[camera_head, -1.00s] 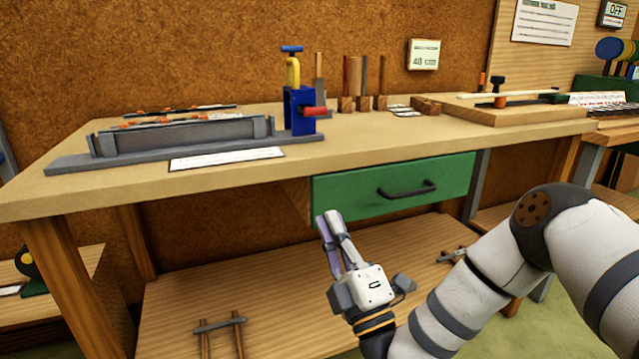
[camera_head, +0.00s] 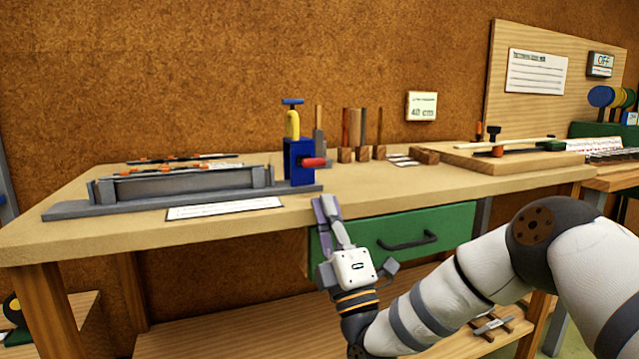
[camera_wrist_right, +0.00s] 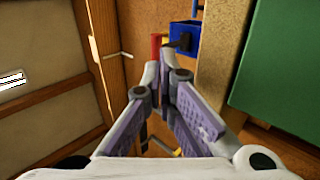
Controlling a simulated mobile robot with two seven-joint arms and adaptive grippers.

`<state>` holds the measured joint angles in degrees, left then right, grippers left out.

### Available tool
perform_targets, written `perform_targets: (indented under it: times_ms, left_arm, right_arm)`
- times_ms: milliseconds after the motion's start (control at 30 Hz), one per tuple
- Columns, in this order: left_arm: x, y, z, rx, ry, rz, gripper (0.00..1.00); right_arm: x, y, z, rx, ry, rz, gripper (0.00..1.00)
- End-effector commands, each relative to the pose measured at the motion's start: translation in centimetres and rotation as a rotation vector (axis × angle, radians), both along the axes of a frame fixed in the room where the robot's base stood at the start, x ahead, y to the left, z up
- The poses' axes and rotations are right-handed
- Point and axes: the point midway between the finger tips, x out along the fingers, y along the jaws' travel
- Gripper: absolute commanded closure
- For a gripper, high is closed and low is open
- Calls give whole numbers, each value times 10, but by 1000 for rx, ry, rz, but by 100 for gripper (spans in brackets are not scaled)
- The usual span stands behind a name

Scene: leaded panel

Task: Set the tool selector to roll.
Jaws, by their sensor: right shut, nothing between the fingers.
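A blue tool body (camera_head: 300,160) with a red knob (camera_head: 314,163), a yellow upright part and a blue T-shaped top handle stands upright at the right end of a long grey bender-like fixture (camera_head: 180,187). No marking for roll is legible, so I cannot tell which part is the selector. My right gripper (camera_head: 325,208) is shut and empty at the bench's front edge, below and in front of the blue body, apart from it. In the right wrist view, the blue body (camera_wrist_right: 185,38) and red knob (camera_wrist_right: 156,46) show beyond the fingertips (camera_wrist_right: 164,62). My left gripper is not in view.
The wooden bench (camera_head: 100,235) has a green drawer (camera_head: 450,222) just right of my gripper. A white label strip (camera_head: 225,208) lies before the fixture. Wooden blocks with upright rods (camera_head: 362,152) stand behind. A board with a bar (camera_head: 510,150) lies at the right.

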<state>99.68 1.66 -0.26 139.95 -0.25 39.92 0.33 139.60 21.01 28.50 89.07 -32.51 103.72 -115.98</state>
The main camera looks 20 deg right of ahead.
Motion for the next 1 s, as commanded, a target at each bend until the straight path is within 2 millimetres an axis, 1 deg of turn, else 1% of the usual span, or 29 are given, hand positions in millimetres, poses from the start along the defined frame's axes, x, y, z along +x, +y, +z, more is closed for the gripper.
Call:
perform_targets:
  times_ms: [133, 200, 333, 767, 1000]
  left_arm:
    - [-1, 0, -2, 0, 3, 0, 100]
    - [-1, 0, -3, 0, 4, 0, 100]
    - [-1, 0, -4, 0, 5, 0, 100]
    - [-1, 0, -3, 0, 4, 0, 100]
    - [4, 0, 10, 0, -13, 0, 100]
  right_arm:
    - [21, 0, 19, 1, -1, -1, 100]
    - [28, 0, 26, 1, -1, -1, 100]
    - [37, 1, 34, 1, 1, -1, 100]
    - [40, 1, 38, 0, 3, 0, 100]
    - [44, 2, 47, -2, 46, 2, 100]
